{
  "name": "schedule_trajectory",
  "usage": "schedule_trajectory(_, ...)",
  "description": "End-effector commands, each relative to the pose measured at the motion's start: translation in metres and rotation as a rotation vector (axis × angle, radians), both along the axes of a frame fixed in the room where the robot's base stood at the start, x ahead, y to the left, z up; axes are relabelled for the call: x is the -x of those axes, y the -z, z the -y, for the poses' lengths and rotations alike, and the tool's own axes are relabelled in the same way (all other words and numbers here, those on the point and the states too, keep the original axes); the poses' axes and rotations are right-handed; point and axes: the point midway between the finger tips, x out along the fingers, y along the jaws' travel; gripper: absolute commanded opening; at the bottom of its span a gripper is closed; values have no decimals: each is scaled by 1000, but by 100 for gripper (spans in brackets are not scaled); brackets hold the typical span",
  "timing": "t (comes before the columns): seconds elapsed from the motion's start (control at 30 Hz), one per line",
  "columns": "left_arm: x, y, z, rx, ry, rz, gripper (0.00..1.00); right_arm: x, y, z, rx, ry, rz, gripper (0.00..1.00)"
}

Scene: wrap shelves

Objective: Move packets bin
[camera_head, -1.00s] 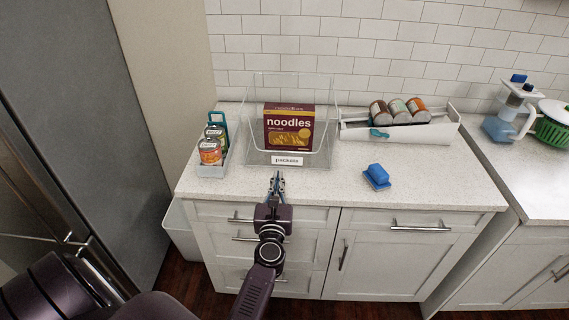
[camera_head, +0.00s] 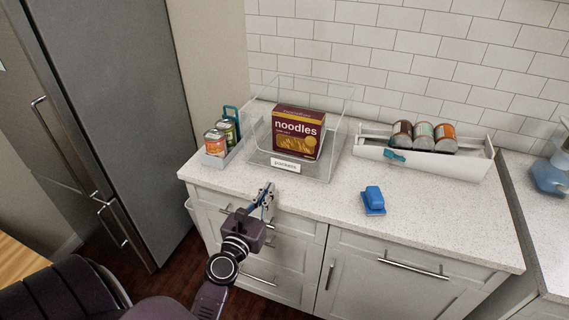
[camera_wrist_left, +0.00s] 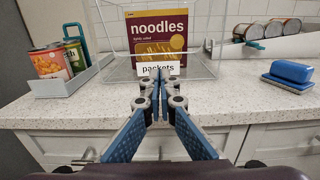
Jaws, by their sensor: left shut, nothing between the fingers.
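The clear packets bin (camera_head: 325,165) stands on the counter with a white "packets" label (camera_head: 285,166) on its front. A dark red noodles box (camera_head: 298,133) stands upright inside it. My left gripper (camera_head: 266,190) is in front of the bin near the counter's front edge, shut and empty. In the left wrist view its fingertips (camera_wrist_left: 159,82) meet just below the label (camera_wrist_left: 158,69), with the noodles box (camera_wrist_left: 157,35) behind. Whether the fingertips touch the bin I cannot tell. My right gripper is not in view.
Left of the bin is a small grey caddy (camera_head: 211,161) with cans. To the right is a white rack (camera_head: 440,164) holding three cans on their sides. A blue butter dish (camera_head: 373,200) sits on the counter (camera_head: 440,213). A grey fridge (camera_head: 125,110) stands at the left.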

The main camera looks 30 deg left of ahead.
Motion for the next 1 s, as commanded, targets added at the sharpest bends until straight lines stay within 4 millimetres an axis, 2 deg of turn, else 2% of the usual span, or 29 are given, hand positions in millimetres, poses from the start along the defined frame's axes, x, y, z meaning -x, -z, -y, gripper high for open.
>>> schedule_trajectory(0.1,-22,-4,-5,-1,1,3,0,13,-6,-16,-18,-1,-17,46)
schedule_trajectory(0.2,-42,-4,-10,-1,0,4,0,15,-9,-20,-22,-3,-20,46)
schedule_trajectory(0.53,-102,-2,-26,-2,-1,3,0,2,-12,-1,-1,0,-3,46)
schedule_trajectory(0.73,-119,-1,-30,0,-1,2,0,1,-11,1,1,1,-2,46)
schedule_trajectory(1.0,-122,-1,-31,0,-1,2,0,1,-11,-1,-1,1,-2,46)
